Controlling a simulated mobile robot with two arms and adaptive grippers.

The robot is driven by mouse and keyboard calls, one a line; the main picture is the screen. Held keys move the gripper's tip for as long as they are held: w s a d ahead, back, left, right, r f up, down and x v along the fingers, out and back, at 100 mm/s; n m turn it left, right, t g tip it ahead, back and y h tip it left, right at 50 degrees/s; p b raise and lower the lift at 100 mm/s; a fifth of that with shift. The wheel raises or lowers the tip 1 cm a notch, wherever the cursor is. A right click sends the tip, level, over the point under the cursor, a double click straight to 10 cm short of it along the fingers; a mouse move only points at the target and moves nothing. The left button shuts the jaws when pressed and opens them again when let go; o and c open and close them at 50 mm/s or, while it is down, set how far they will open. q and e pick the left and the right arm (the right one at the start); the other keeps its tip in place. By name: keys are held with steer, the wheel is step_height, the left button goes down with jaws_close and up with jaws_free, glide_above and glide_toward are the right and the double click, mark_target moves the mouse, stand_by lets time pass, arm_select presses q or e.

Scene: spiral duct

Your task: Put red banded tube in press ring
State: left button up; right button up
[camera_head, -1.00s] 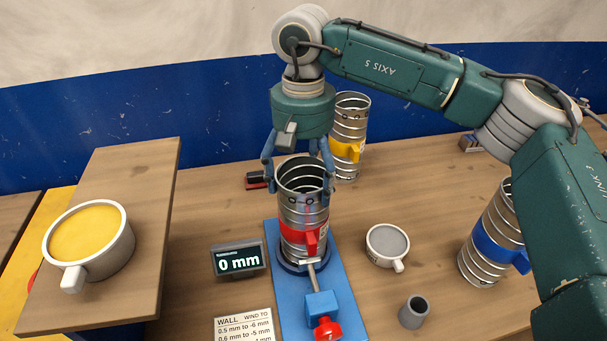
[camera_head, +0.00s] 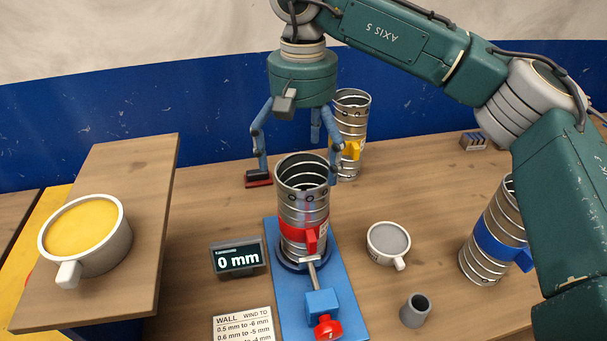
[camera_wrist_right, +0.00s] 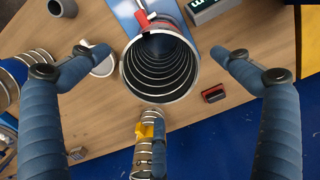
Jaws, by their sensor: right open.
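The red banded tube (camera_head: 303,210) is a ribbed silver spiral duct with a red band. It stands upright in the dark press ring (camera_head: 290,264) on the blue base plate (camera_head: 345,296). My right gripper (camera_head: 300,172) is open above and behind the tube's top, its fingers spread wide and clear of it. In the right wrist view the tube (camera_wrist_right: 160,66) shows its open mouth between the spread fingers, with nothing held. The tube's lower end inside the ring is hidden. My left gripper is not in view.
A display (camera_head: 238,258) reads 0 mm, left of the plate. A yellow banded tube (camera_head: 350,130) stands behind and a blue banded tube (camera_head: 497,240) at right. A grey-filled cup (camera_head: 388,245) and small grey cylinder (camera_head: 414,310) stand right of the plate. A yellow-filled pot (camera_head: 88,240) sits on a raised board.

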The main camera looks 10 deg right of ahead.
step_height(320, 180, up, 8)
steer(key=shift+b, duration=0.3)
steer(key=shift+w, duration=0.1)
